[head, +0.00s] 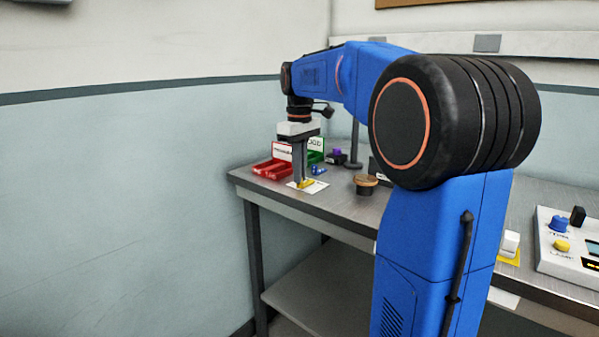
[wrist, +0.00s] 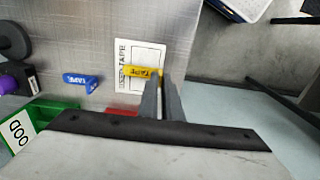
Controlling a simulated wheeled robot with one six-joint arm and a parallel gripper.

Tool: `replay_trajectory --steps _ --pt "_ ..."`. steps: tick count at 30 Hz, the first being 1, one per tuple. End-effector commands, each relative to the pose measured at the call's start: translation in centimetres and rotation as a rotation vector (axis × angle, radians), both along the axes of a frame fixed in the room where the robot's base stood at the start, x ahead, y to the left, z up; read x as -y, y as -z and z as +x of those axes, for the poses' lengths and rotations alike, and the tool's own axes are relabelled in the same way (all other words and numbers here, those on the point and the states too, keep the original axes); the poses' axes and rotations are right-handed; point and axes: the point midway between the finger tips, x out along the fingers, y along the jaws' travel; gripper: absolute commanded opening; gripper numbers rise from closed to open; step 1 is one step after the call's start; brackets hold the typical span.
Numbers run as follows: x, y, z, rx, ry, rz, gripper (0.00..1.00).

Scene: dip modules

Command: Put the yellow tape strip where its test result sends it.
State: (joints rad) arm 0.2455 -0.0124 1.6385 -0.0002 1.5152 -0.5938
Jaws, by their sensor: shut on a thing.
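The yellow tape strip (head: 306,183) is at the left end of the bench, at the white card. In the wrist view the strip (wrist: 142,72) lies across the white card marked USED TAPE (wrist: 150,52), its right end between my fingertips. My gripper (head: 300,180) points down and is shut on the strip; its fingers also show in the wrist view (wrist: 163,80). I cannot tell whether the strip rests on the card or hangs just above it. A red bin (head: 268,170) and a green bin (head: 313,158) with a GOOD sign stand behind the card.
A blue tape strip (wrist: 80,80) lies beside the card. A round wooden-topped item (head: 366,181) and a black device with a purple part (head: 337,156) stand to the right. A white control box (head: 565,250) is at the far right. The bench's left edge is close to the card.

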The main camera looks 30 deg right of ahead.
Motion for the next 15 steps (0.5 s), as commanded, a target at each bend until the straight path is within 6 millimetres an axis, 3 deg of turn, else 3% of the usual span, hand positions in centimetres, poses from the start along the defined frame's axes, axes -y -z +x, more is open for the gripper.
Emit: replay_trajectory --steps 8,11,15 --pt "0.00 0.24 0.01 0.000 0.000 0.000 0.00" --pt "0.00 0.24 0.02 0.000 0.000 0.000 0.24" --pt "0.00 0.24 0.02 0.000 0.000 0.000 0.24"
